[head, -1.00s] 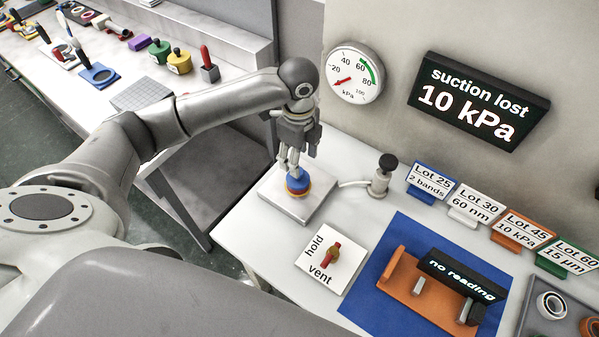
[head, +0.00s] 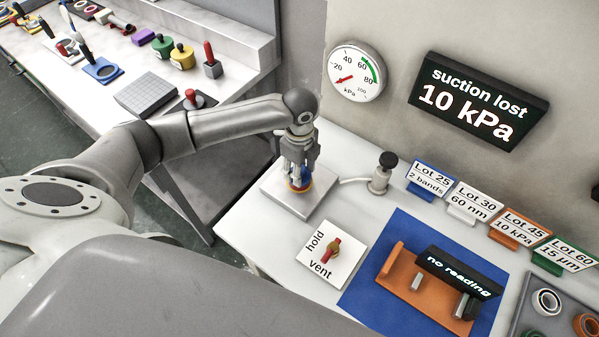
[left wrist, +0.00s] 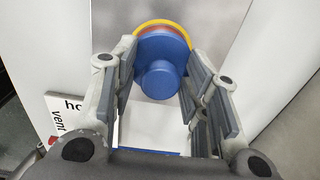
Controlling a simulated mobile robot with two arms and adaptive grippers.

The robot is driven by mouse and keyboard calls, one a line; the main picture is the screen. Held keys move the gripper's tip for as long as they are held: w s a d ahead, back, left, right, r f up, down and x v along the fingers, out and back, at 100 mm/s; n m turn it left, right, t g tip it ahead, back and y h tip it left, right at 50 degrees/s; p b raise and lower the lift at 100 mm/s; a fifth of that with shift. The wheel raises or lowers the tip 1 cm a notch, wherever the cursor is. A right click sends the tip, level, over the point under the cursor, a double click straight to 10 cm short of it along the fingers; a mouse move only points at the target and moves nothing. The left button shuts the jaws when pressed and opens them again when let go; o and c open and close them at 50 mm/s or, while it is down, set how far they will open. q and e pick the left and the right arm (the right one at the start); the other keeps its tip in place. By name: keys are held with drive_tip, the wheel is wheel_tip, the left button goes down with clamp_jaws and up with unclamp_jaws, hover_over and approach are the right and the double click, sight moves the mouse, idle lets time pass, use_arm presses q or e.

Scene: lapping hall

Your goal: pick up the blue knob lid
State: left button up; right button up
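The blue knob lid (head: 304,172) sits on the pale square plate (head: 322,203), with red and yellow rings under it. In the left wrist view the blue knob lid (left wrist: 177,47) shows its round knob towards the camera, with the yellow ring (left wrist: 150,26) at its far edge. My left gripper (head: 299,177) points down over the lid and partly hides it. In the left wrist view my left gripper (left wrist: 158,80) is open, its fingers on either side of the knob with gaps showing. My right gripper is not in view.
A hold/vent switch (head: 315,270) lies in front of the plate, and a black-topped valve (head: 380,178) stands right of it. An orange fixture (head: 400,285) is on a blue mat (head: 365,290). The wall display (head: 470,100) reads "suction lost 10 kPa".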

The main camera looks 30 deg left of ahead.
use_arm(q)
clamp_jaws()
drive_tip(key=shift+r, duration=0.1)
drive_tip(key=shift+r, duration=0.3)
wheel_tip(320, 180, up, 2)
drive_tip(key=shift+r+b, duration=0.2)
drive_tip(key=shift+b, duration=0.55)
drive_tip(key=s+a+r+b, duration=0.1)
drive_tip(key=s+r+b, duration=0.1)
drive_tip(key=s+r, duration=0.7)
drive_tip(key=s, duration=0.5)
drive_tip(key=shift+a+r, duration=0.4)
